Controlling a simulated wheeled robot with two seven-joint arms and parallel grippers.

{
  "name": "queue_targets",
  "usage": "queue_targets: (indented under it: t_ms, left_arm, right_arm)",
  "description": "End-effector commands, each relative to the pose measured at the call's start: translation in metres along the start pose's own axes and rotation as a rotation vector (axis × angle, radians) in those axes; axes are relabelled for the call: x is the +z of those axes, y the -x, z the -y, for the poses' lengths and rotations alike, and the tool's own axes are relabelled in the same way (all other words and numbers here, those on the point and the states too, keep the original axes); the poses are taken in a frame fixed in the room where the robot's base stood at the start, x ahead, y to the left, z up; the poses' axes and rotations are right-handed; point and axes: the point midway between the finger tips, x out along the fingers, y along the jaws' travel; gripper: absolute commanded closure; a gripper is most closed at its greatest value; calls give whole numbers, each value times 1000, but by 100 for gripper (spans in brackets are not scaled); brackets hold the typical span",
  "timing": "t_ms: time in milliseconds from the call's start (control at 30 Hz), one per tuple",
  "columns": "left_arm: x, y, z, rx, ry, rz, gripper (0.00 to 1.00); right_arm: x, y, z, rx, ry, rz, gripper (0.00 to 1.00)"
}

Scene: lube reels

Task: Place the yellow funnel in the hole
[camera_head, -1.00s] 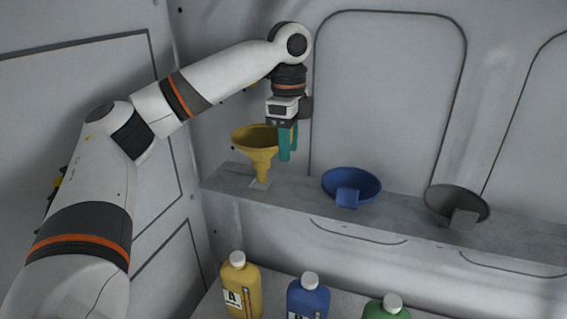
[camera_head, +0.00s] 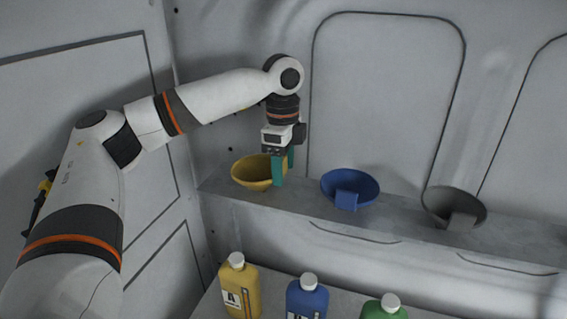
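The yellow funnel (camera_head: 252,171) sits low at the left end of the grey shelf. Its bowl is at shelf level and its narrow spout is out of sight below, so it appears seated in the hole there; the hole itself is hidden by the bowl. My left gripper (camera_head: 284,170) points down at the funnel's right rim. Its two teal fingers stand apart with a gap between them, one in front and one behind. The funnel's grip tab is hidden by the fingers. My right gripper is not in view.
A blue funnel (camera_head: 350,186) and a dark grey funnel (camera_head: 451,206) sit further right on the shelf (camera_head: 399,215). Yellow (camera_head: 241,290), blue (camera_head: 307,299) and green (camera_head: 386,308) bottles stand below in front. The wall rises close behind the shelf.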

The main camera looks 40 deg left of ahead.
Motion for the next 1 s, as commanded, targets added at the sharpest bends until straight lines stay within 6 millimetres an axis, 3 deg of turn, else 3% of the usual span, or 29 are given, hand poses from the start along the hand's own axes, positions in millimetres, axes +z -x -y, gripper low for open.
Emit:
queue_targets:
  t_ms: [433, 633, 800, 1000]
  left_arm:
    - [0, 11, -1, 4, 1, 1, 42]
    - [2, 52, -1, 5, -2, 4, 42]
    - [0, 96, 0, 5, 1, -1, 42]
    - [1, 121, 0, 2, -1, -1, 42]
  right_arm:
    - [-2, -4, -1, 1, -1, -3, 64]
    - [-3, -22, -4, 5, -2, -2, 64]
    - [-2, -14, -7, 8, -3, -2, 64]
    - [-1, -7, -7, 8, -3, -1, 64]
